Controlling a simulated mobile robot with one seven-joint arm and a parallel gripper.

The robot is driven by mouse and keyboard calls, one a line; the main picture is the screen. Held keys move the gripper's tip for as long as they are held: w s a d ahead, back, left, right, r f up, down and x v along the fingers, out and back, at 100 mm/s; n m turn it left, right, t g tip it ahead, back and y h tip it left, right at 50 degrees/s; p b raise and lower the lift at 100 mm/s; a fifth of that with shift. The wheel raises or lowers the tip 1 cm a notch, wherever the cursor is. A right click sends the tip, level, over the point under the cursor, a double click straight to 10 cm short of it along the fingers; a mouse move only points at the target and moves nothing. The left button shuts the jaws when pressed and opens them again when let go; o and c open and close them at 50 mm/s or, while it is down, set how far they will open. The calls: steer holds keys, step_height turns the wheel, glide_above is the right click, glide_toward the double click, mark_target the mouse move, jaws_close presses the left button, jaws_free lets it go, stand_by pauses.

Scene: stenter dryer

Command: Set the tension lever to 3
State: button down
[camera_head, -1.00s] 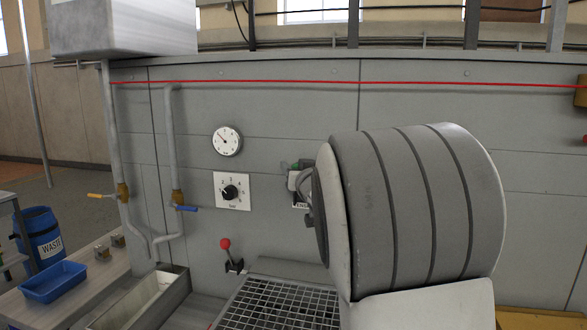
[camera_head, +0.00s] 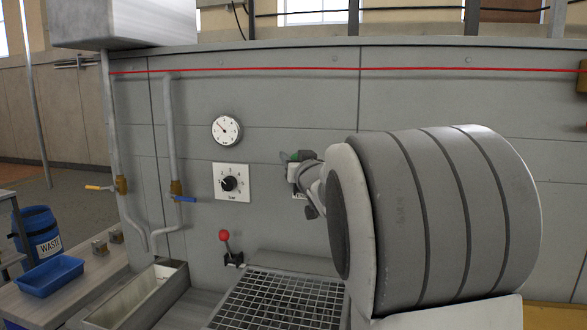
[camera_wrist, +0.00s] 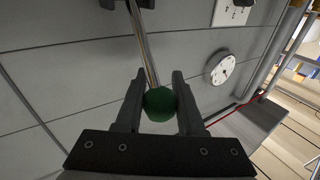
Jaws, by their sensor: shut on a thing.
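A lever with a green ball knob shows small in the head view (camera_head: 295,155), beside a white plate (camera_head: 292,174) on the grey machine wall. In the wrist view, its green knob (camera_wrist: 160,104) sits between the two dark fingers of my gripper (camera_wrist: 158,88), which is shut on it. The lever's bright metal rod (camera_wrist: 143,45) runs from the knob up toward a dark mount at the top edge. In the head view my arm partly covers the lever and its plate. I cannot read the lever's scale or setting.
A red-knobbed lever (camera_head: 224,237) stands lower left, above a metal grate (camera_head: 278,302). A round gauge (camera_head: 226,130) and a rotary dial (camera_head: 229,184) are on the wall. Pipes with yellow (camera_head: 97,187) and blue (camera_head: 186,199) valve handles are further left.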

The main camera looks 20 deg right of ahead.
steer(key=s+f+n+t+b, duration=0.1)
steer(key=b, duration=0.4)
steer(key=a+t+b, duration=0.1)
steer(key=b, duration=0.5)
steer(key=shift+s+f+n+y, duration=0.3)
steer(key=shift+s+f+n, duration=0.05)
steer(key=shift+n, duration=0.05)
steer(key=shift+a+t, duration=0.1)
steer(key=shift+t, duration=0.2)
steer(key=shift+r, duration=0.15)
steer(key=c, duration=0.5)
jaws_free()
steer(key=shift+s, duration=0.15)
steer(key=b+v, duration=0.1)
steer(key=v, duration=1.6)
steer(key=shift+s+b, duration=0.15)
steer(key=shift+b, duration=0.2)
